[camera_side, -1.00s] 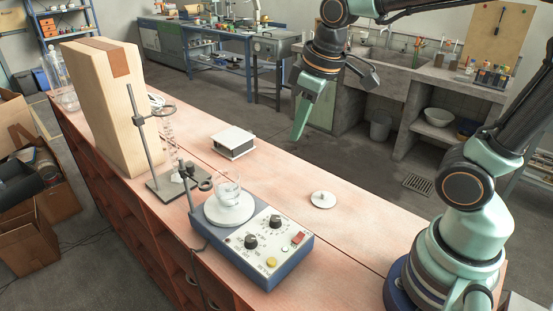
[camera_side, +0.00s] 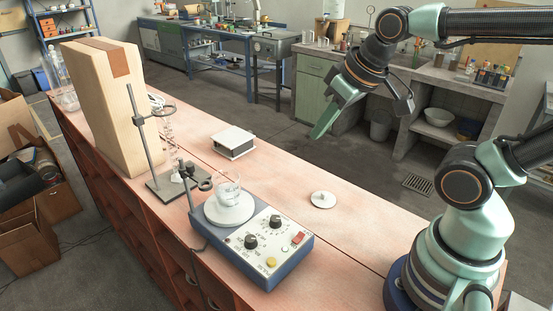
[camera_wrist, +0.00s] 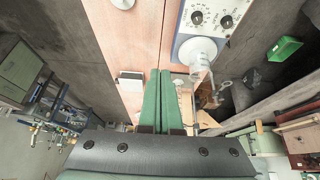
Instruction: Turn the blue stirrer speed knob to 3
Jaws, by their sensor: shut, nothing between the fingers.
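The stirrer (camera_side: 262,262) is a box with a blue body and a pale top panel, standing at the near edge of the bench. Its panel carries two black knobs, a left one (camera_side: 251,241) and a right one (camera_side: 276,221); their printed marks are too small to read. In the wrist view the stirrer panel (camera_wrist: 212,9) is at the top, with the same two knobs (camera_wrist: 197,18) and (camera_wrist: 226,21). My gripper (camera_side: 315,136) is shut and empty, in the air well above and beyond the stirrer. Its green fingers also show together in the wrist view (camera_wrist: 160,72).
A glass beaker (camera_side: 229,186) stands on the stirrer's white plate (camera_side: 222,216). A clamp stand (camera_side: 139,130) is to the left, beside a tall wooden block (camera_side: 95,110). A white box (camera_side: 233,142) and white disc (camera_side: 323,200) lie on the bench (camera_side: 352,240).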

